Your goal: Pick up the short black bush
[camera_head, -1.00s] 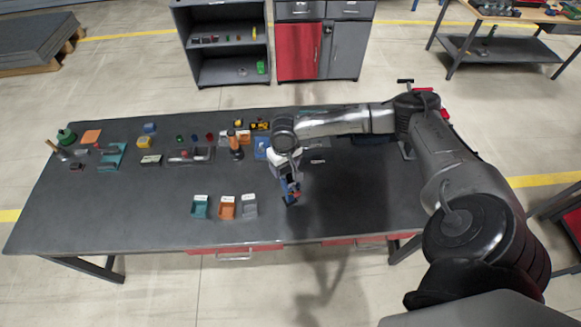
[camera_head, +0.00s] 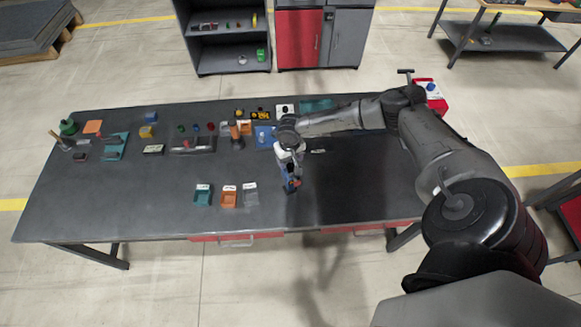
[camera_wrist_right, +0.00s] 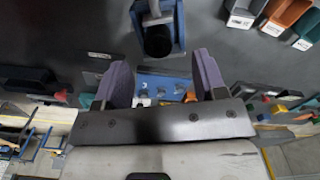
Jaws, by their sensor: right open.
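My right gripper (camera_head: 291,186) hangs low over the front middle of the table, right of the labelled bins. In the wrist view its two purple fingers (camera_wrist_right: 162,80) are spread apart, with nothing held between them. A blue housing (camera_wrist_right: 181,30) with a dark round opening and a grey rod lies just beyond the fingers in the wrist view. I cannot make out the short black bush for sure; several small dark parts are too small to tell apart. My left gripper is out of view.
Teal (camera_head: 203,196), orange (camera_head: 229,198) and grey (camera_head: 250,196) bins stand left of the gripper. A blue plate (camera_head: 264,137) and several small parts line the back of the table (camera_head: 120,205). A red box (camera_head: 431,90) stands at the right end. The front left is clear.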

